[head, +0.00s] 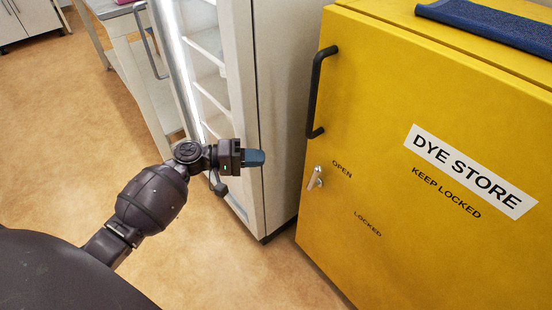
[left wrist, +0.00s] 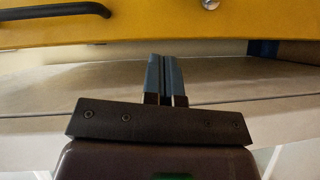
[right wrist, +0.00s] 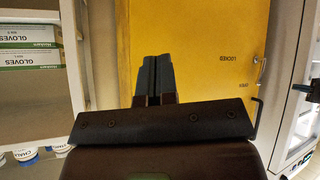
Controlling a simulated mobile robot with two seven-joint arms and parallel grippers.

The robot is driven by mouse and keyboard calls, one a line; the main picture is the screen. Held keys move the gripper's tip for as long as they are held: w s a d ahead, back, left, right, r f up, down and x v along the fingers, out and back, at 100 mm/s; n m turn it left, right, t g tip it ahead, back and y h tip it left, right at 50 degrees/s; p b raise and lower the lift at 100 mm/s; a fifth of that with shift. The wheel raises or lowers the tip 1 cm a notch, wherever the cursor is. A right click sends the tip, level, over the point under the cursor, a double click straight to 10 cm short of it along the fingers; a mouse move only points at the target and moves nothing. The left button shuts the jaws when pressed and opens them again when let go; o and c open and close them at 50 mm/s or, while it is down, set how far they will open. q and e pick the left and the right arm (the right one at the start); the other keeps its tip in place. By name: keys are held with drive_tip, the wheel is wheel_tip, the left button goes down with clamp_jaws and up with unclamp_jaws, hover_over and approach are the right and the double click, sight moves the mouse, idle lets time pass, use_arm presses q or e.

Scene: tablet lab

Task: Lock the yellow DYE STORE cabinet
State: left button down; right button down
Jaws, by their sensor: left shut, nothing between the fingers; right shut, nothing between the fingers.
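The yellow DYE STORE cabinet (head: 390,130) stands at the right in the head view, its door looking shut. A silver key-like lock knob (head: 316,177) sits near the door's left edge, below the black bar handle (head: 318,92). OPEN is printed just right of the knob, LOCKED lower down; the knob tilts, its exact setting unclear. My left gripper (head: 263,158) is shut and empty, left of the knob and apart from it. The left wrist view shows its fingers (left wrist: 166,78) below the knob (left wrist: 210,4). My right gripper (right wrist: 154,78) is shut and empty before the yellow door (right wrist: 200,70).
A white glass-front cabinet (head: 283,100) stands close left of the yellow one, beside my left gripper. A blue mat (head: 490,22) lies on the yellow cabinet's top. Glove boxes (right wrist: 28,45) sit on a shelf in the right wrist view. Tan floor (head: 60,130) is open at left.

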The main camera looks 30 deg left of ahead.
use_arm(q)
drive_tip(key=s+d+x, duration=0.1)
drive_tip(key=s+x, duration=0.1)
drive_tip(key=x, duration=1)
drive_tip(key=shift+s+d+f+b, duration=0.2)
drive_tip(key=shift+d+f+b, duration=0.1)
drive_tip(key=shift+b, duration=0.15)
use_arm(e)
drive_tip(key=shift+w+a, duration=0.2)
drive_tip(key=shift+w, duration=0.15)
use_arm(q)
drive_tip(key=shift+r, duration=0.1)
